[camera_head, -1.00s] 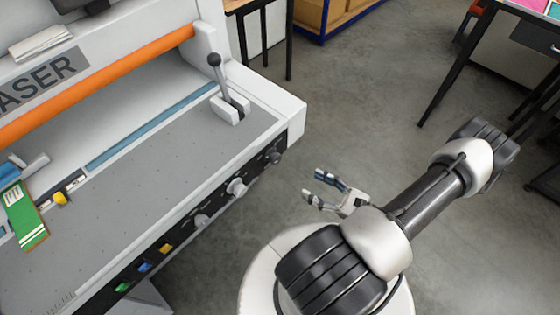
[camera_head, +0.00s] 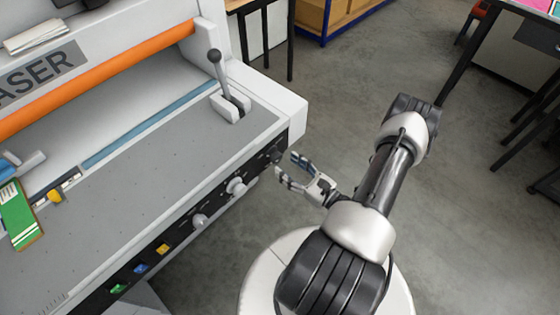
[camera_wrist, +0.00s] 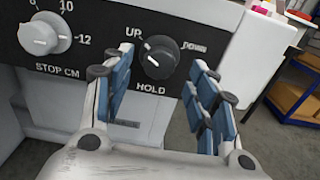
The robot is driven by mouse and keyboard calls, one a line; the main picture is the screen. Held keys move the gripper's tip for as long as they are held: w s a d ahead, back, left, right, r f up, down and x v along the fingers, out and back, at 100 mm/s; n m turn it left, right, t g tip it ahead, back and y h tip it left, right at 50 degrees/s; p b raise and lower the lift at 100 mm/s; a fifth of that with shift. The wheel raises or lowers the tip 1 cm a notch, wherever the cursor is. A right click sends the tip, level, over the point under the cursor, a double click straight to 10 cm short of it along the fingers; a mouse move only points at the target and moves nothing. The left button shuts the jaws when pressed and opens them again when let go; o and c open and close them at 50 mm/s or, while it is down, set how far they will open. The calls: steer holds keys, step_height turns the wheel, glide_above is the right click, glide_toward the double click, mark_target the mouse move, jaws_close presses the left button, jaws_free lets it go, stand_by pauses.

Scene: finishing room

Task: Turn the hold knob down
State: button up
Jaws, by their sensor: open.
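The hold knob (camera_wrist: 158,60) is a dark round knob on the black front panel, above the word HOLD. Its white mark points to the upper left, toward UP; DOWN is printed to its right. In the head view the knob (camera_head: 275,153) sits near the right end of the panel. My gripper (camera_head: 287,166) is open and empty just in front of that end. In the wrist view its blue-padded fingers (camera_wrist: 161,78) stand to the left and right of the knob, with the knob seen in the gap. I cannot tell whether they touch it.
A pale STOP CM knob (camera_wrist: 38,38) sits left of the hold knob. A lever (camera_head: 221,75) stands on the machine top. Green, blue and yellow buttons (camera_head: 140,268) line the panel's left. Open floor (camera_head: 350,110) lies right of the machine.

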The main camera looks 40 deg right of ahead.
mark_target(279, 159)
steer(key=shift+w+a+b, duration=0.15)
steer(key=shift+w+b, duration=0.15)
steer(key=shift+w, duration=1.9)
steer(key=c, duration=1)
steer(key=shift+c, duration=0.2)
